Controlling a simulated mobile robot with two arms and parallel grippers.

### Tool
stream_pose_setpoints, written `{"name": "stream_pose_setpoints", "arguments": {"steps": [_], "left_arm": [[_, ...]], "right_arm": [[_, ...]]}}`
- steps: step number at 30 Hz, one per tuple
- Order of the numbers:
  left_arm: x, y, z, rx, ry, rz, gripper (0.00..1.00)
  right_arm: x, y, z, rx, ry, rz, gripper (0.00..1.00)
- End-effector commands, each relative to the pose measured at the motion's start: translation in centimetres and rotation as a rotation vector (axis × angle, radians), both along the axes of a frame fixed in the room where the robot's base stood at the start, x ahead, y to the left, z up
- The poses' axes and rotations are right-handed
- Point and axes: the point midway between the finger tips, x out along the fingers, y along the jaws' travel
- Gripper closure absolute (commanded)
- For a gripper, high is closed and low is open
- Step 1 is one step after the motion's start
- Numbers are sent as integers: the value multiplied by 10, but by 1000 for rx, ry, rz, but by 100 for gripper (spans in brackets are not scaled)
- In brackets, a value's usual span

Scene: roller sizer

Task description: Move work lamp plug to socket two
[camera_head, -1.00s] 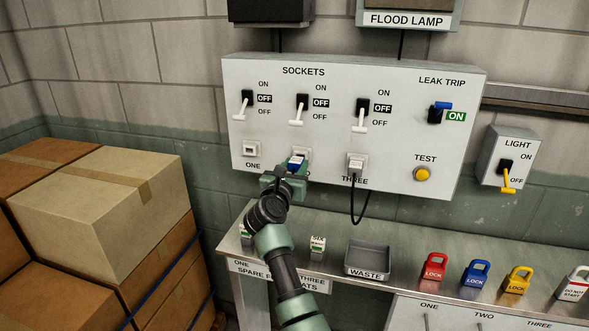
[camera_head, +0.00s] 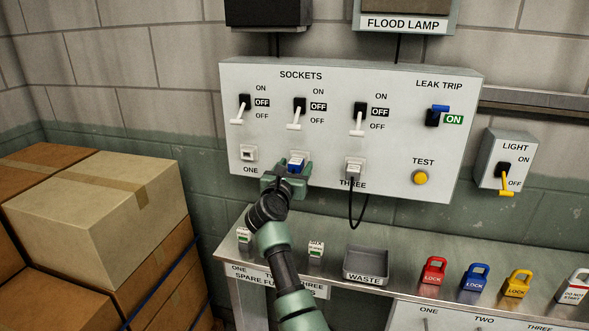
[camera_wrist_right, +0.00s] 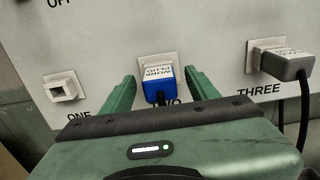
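The blue work lamp plug (camera_head: 296,164) sits at socket two (camera_wrist_right: 143,62) on the grey sockets panel, with its white label facing out. It also shows in the right wrist view (camera_wrist_right: 160,90), against the socket's pale frame, its dark cord going down behind my gripper. My right gripper (camera_wrist_right: 163,92) is open, one green finger on each side of the plug with gaps between; it also shows in the head view (camera_head: 293,172). The switch above socket two (camera_head: 297,112) is down at OFF. My left gripper is not in view.
Socket one (camera_head: 248,153) is empty. A grey plug (camera_head: 354,170) with a hanging black cable is in socket three. Below, a metal bench (camera_head: 330,240) carries a waste tray (camera_head: 366,278) and coloured padlocks (camera_head: 475,278). Cardboard boxes (camera_head: 90,210) stand at the left.

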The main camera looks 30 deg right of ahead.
Motion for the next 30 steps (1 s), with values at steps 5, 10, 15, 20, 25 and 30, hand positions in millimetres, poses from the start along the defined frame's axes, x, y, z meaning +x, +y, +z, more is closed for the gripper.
{"name": "stream_pose_setpoints", "arguments": {"steps": [5, 10, 15, 20, 25, 30], "left_arm": [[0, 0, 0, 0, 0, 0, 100], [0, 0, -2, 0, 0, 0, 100], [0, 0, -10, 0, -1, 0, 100], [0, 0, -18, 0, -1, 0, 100], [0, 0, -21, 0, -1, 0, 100], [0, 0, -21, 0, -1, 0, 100]], "right_arm": [[0, 0, 0, 1, 1, 0, 41], [-4, 6, -3, 2, 1, 1, 41], [-21, 25, -4, 4, 0, 2, 41], [-38, 46, -4, 3, -1, 1, 41], [-49, 58, -2, 1, 1, 1, 41], [-51, 60, 0, 0, 0, -1, 41]]}}
